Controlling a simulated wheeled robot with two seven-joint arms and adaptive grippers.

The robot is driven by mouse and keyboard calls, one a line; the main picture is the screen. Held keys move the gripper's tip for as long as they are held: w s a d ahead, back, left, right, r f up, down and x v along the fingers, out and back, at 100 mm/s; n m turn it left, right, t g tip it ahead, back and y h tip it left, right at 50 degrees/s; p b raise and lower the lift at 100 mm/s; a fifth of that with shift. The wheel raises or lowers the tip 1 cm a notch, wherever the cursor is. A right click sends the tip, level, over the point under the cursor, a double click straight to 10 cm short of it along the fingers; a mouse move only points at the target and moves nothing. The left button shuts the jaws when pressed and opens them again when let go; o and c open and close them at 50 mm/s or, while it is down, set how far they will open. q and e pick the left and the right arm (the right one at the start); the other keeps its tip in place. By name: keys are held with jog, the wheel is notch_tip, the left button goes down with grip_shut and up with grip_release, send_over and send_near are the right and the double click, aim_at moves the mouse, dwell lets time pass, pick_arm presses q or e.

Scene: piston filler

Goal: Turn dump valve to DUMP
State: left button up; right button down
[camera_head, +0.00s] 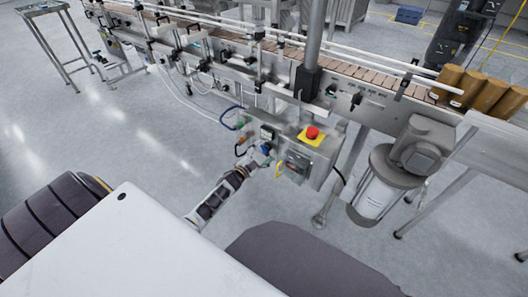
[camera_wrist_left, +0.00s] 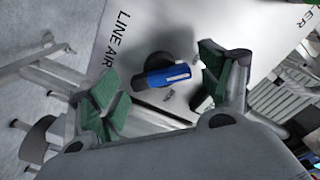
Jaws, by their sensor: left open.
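The valve with a blue handle (camera_wrist_left: 168,76) on a dark round base sits on a pale panel (camera_wrist_left: 142,28) lettered "LINE AIR" in the left wrist view. The handle lies nearly level in that picture, with small lettering by its right end. My left gripper (camera_wrist_left: 158,88) is open, its green-padded fingers on either side of the handle, apart from it. In the head view my left gripper (camera_head: 262,156) is at the left part of the control box under the conveyor and partly hides the valve. My right gripper is not in view.
A red emergency button (camera_head: 312,132) on a yellow plate is on the box right of my left gripper. Blue, black and yellow hoses hang close by. A motor (camera_head: 382,180) stands further right. Brown containers (camera_head: 468,88) sit on the conveyor.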

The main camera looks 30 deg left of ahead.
pick_arm(q)
jog(key=s, duration=1)
jog(key=shift+s+a, duration=0.15)
jog(key=shift+a, duration=0.25)
dwell(0.7)
